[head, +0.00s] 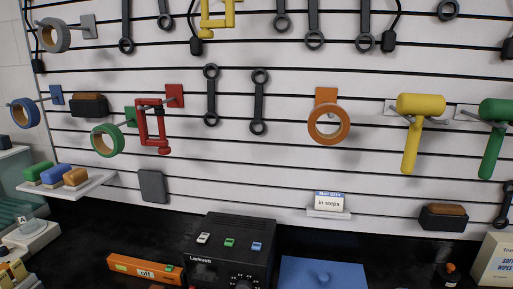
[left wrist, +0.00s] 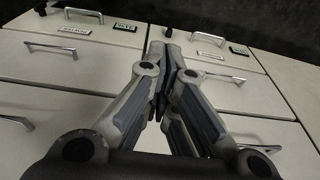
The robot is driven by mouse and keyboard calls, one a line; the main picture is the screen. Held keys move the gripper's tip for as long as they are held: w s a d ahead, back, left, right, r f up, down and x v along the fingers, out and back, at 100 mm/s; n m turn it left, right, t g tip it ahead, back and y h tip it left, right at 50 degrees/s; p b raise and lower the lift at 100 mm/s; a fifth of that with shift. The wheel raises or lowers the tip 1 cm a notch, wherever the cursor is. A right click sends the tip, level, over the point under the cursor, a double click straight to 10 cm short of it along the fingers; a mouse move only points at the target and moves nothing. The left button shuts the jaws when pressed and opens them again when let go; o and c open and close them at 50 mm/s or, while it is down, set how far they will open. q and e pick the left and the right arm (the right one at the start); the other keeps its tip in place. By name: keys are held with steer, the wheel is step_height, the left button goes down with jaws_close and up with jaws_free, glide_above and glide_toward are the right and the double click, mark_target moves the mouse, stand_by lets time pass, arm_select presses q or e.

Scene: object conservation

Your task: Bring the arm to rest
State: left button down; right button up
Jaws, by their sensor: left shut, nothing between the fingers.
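My left gripper (left wrist: 168,75) shows in the left wrist view with its two fingers together and nothing between them. It points at pale drawer fronts (left wrist: 60,90) with metal handles (left wrist: 70,48). It does not appear to touch them. Neither arm shows in the head view, and my right gripper is in no view.
The head view faces a white slatted wall with a red clamp (head: 151,126), tape rolls, wrenches and a yellow mallet (head: 413,120). Below, a dark bench holds a black box (head: 230,250), an orange box (head: 143,270) and a blue panel (head: 322,274). A small shelf (head: 95,188) juts out left.

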arm_select(q)
steer(key=s+a+f+g+b, duration=0.1)
steer(key=s+a+f, duration=0.1)
steer(key=s+f, duration=1)
steer(key=shift+s+a, duration=0.3)
steer(key=shift+s, duration=0.55)
